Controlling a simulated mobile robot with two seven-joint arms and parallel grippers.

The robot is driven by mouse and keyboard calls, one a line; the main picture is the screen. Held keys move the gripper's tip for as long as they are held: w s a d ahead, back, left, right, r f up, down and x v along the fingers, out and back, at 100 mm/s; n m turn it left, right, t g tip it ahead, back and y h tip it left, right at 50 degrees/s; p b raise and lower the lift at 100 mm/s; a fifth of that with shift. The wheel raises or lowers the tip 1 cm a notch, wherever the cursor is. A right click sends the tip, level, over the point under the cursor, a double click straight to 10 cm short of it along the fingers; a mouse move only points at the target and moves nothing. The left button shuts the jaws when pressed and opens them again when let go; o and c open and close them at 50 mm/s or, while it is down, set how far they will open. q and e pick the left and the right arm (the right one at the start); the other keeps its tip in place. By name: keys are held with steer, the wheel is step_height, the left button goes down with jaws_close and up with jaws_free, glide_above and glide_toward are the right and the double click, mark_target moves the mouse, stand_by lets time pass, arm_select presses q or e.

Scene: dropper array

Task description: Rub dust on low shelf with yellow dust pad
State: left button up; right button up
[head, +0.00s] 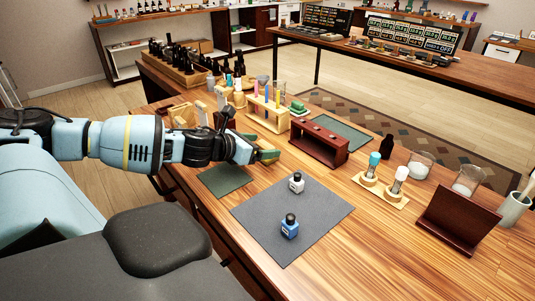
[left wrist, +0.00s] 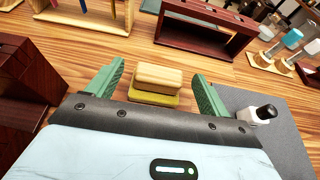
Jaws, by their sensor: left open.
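The yellow dust pad (left wrist: 155,84), a pale wooden block on a yellow base, lies on the table. In the left wrist view it sits between the two green fingers of my left gripper (left wrist: 159,70), with gaps on both sides. In the head view my left gripper (head: 266,155) is low over the table and mostly hides the pad. The low dark red shelf (head: 319,142) stands just beyond the gripper, and it also shows in the left wrist view (left wrist: 205,32). Small pale spots show on its top; I cannot tell whether they are dust. My right gripper is not in view.
A grey mat (head: 262,225) in front holds a white bottle (head: 296,183) and a blue bottle (head: 289,227). A test tube rack (head: 268,113) stands behind the gripper. A two-vial holder (head: 382,190) and a dark red stand (head: 458,218) are at the right.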

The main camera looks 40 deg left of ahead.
mark_target(263, 145)
arm_select(q)
steer(key=shift+x, duration=2.05)
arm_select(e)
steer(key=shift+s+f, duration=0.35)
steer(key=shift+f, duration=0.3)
arm_select(q)
steer(key=shift+s+f, duration=0.1)
steer(key=shift+f, duration=0.05)
steer(key=c, duration=1.1)
steer(key=shift+o, duration=0.2)
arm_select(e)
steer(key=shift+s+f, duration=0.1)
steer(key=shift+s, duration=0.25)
